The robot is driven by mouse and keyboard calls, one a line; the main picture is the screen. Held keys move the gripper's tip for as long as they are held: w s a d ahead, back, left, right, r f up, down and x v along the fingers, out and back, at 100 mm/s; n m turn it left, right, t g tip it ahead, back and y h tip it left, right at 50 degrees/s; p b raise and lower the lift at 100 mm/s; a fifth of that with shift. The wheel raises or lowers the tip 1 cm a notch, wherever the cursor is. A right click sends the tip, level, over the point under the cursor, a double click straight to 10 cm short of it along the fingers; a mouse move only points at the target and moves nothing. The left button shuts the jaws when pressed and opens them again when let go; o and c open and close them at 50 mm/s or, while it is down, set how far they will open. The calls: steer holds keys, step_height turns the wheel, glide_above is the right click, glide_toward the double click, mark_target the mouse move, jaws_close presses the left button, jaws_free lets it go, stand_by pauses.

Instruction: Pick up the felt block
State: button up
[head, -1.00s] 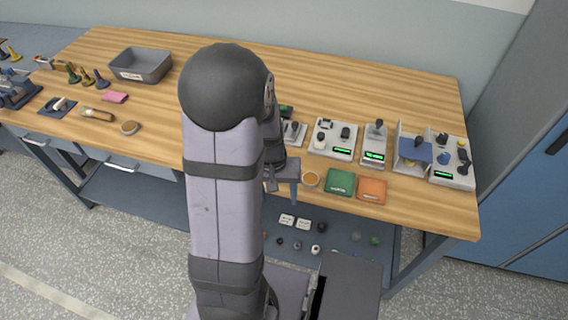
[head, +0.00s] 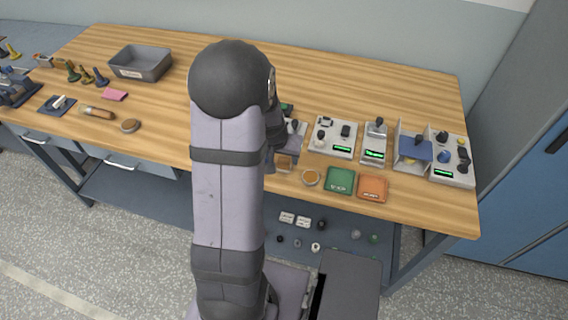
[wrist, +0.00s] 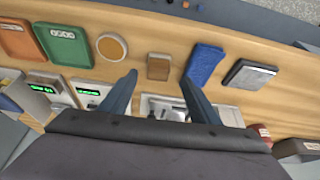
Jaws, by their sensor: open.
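A small tan-brown block (wrist: 158,66), which looks like the felt block, lies on the wooden bench near its front edge. It shows partly in the head view (head: 285,163), beside my arm. My gripper (wrist: 162,80) is open and empty. In the wrist view its two fingers lie either side of the block's lower part, apart from it. The height of the fingertips above the bench is hard to tell. A blue rectangular piece (wrist: 204,64) lies just right of the block, close to the right finger.
Left of the block in the wrist view are a round amber disc (wrist: 111,47), a green square (wrist: 61,45) and an orange square (wrist: 16,40). A dark grey framed slab (wrist: 249,74) lies right. Devices with green displays (head: 334,138) stand behind. A grey bin (head: 140,63) stands far left.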

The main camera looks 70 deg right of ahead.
mark_target(284, 160)
steer(key=shift+x, duration=2.6)
steer(key=shift+s+d, duration=0.1)
steer(key=shift+s, duration=0.1)
steer(key=c, duration=1.1)
